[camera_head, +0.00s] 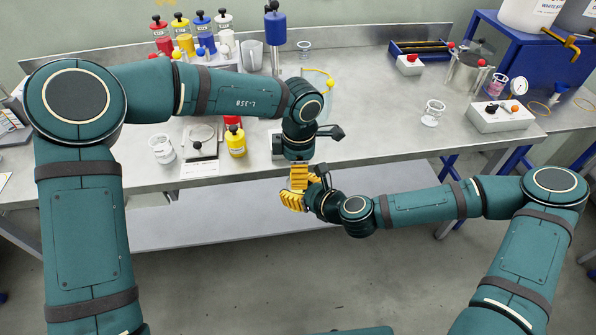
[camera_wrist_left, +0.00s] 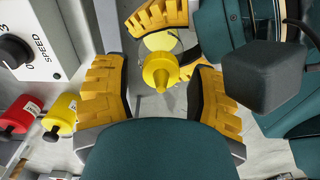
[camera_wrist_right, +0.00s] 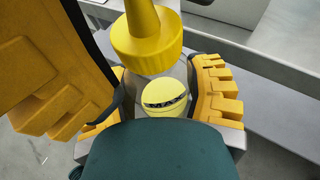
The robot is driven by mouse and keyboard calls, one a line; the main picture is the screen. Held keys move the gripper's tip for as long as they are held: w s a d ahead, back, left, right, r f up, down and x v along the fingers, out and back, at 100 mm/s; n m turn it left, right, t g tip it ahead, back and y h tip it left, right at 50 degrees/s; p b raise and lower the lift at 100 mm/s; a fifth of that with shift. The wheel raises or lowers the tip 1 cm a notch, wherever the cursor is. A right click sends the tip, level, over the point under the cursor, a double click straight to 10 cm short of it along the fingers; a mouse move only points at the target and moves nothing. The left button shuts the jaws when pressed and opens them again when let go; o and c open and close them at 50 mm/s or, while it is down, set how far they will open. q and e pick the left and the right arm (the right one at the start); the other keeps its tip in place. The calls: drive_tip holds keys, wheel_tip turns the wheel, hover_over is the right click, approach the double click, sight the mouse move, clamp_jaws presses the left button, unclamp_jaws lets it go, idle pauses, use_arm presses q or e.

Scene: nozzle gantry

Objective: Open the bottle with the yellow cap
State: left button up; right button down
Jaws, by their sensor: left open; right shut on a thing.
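The bottle with the yellow cap shows in the right wrist view as a pale yellow rounded body (camera_wrist_right: 165,103) between the fingers of my right gripper (camera_head: 292,201), which is shut on it. Its yellow, cone-shaped cap (camera_wrist_right: 147,40) rises above the body. In the left wrist view the cap (camera_wrist_left: 160,72) points at the camera, between the spread fingers of my left gripper (camera_head: 299,177). My left gripper is open above the bottle, with no clear contact on the cap. In the head view the grippers and arms hide the bottle, in front of the table edge.
The steel table (camera_head: 370,120) has free room in its middle. A yellow container (camera_head: 236,145), a red one behind it and a glass beaker (camera_head: 162,149) stand at the left. Several capped bottles stand farther back. A grey control box (camera_head: 500,115) is at the right.

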use_arm(q)
drive_tip(key=shift+o, duration=0.3)
wheel_tip(320, 180, up, 4)
drive_tip(key=shift+f, duration=0.15)
wheel_tip(320, 180, up, 2)
drive_tip(key=shift+d+r+m, duration=0.1)
drive_tip(key=shift+r+m, duration=0.05)
drive_tip(key=shift+m, duration=0.95)
drive_tip(key=shift+r+m, duration=0.3)
wheel_tip(320, 180, down, 8)
drive_tip(key=shift+s+r, duration=0.1)
drive_tip(key=shift+r, duration=0.1)
clamp_jaws()
